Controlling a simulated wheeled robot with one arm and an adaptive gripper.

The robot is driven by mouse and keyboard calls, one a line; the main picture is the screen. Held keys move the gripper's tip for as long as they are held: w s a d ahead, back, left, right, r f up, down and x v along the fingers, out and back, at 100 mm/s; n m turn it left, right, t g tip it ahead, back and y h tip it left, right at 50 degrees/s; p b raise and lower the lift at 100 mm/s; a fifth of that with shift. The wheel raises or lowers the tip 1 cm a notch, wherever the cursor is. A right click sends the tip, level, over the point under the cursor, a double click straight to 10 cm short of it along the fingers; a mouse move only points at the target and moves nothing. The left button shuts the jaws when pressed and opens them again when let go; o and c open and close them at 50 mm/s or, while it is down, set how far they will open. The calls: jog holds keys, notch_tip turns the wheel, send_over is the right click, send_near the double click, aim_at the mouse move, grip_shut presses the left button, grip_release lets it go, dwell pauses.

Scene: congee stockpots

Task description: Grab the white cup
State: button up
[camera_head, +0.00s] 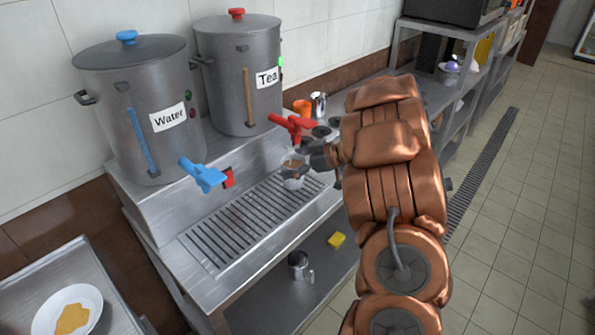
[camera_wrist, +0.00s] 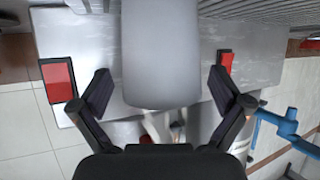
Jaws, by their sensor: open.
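The white cup (camera_head: 293,183) stands at the drip tray's back right, below the red tap; its open top looks brown inside. It fills the middle of the wrist view (camera_wrist: 160,55), upright or tilted I cannot tell. My gripper (camera_head: 296,172) is at the cup in the head view and hides part of it. In the wrist view, my gripper (camera_wrist: 163,82) is open, with one dark finger on each side of the cup and a visible gap on both sides.
A Water pot (camera_head: 140,95) with a blue tap (camera_head: 203,175) and a Tea pot (camera_head: 238,65) with a red tap (camera_head: 293,125) stand behind. The slatted drip tray (camera_head: 245,225) is bare to the left. An orange cup (camera_head: 302,107) and metal jug (camera_head: 319,104) are farther back.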

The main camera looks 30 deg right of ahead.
jog(key=c, duration=1.5)
jog(key=shift+c, duration=0.2)
